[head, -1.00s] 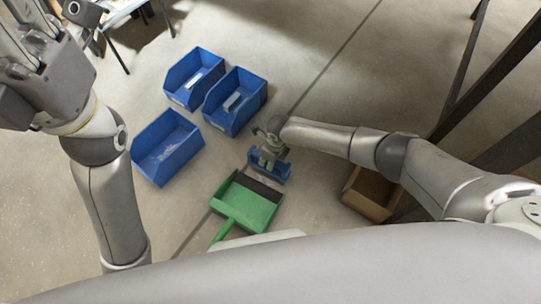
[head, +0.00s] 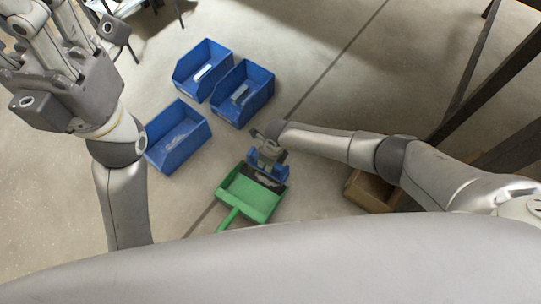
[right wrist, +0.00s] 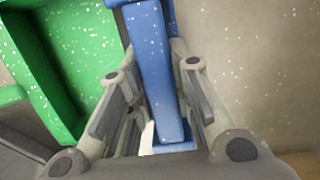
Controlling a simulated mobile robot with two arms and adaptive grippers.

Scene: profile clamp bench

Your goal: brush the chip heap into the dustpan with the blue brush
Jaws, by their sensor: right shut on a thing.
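The green dustpan (head: 236,187) lies on the floor, its handle toward me and its dark lip on the far side. My right gripper (head: 267,151) is shut on the blue brush (head: 256,168), which is at the dustpan's lip. In the right wrist view the blue brush handle (right wrist: 155,75) runs between the fingers, with the dustpan (right wrist: 85,45) at left. A pale patch, probably chips (head: 268,181), shows at the lip just below the brush. My left gripper (head: 45,35) is raised at upper left, away from everything; its fingertips are not clear.
Three blue bins (head: 186,160) stand on the floor beyond and left of the dustpan. A brown box (head: 370,190) stands at right under my right arm, near dark metal legs (head: 470,70).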

